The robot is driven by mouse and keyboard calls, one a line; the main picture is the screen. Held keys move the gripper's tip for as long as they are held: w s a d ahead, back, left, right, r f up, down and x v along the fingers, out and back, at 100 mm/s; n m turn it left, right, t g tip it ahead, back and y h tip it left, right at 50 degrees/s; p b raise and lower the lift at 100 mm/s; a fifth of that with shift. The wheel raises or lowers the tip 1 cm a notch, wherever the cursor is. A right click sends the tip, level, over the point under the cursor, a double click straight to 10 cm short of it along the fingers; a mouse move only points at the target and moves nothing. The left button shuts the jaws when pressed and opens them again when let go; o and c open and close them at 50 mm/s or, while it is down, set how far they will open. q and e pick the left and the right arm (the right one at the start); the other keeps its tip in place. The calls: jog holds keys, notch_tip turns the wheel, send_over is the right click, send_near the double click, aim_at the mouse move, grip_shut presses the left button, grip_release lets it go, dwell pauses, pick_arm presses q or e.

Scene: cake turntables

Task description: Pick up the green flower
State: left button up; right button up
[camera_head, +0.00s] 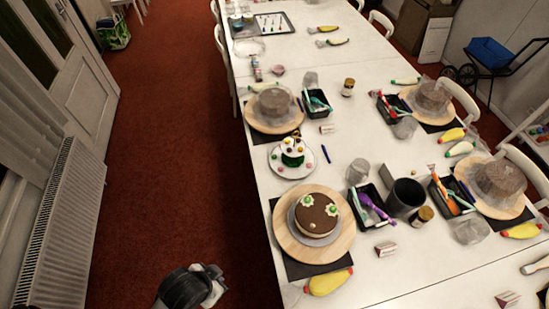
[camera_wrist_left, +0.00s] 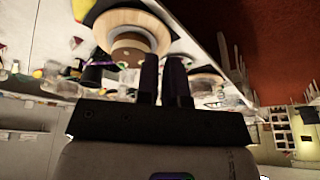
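A white plate (camera_head: 309,163) in the head view, left of centre on the table, holds a green and white piece (camera_head: 292,158) that looks like the green flower, among small coloured balls. A brown cake (camera_head: 317,214) with green and white flowers on top stands on a round wooden turntable (camera_head: 283,235) nearer me. My left gripper (camera_head: 213,283) is over the floor at the bottom, left of the table and apart from it. The left wrist view shows its two dark fingers (camera_wrist_left: 164,80) with a narrow gap and nothing between them. My right gripper is not in view.
Black trays of tools (camera_head: 317,102), a dark grey container (camera_head: 404,196), bottles and covered cakes crowd the table. A yellow bottle (camera_head: 329,282) lies at the near edge. The red floor (camera_head: 170,150) left of the table is clear.

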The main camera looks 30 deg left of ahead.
pick_arm(q)
jog(key=o, duration=1)
jog(key=shift+c, duration=0.2)
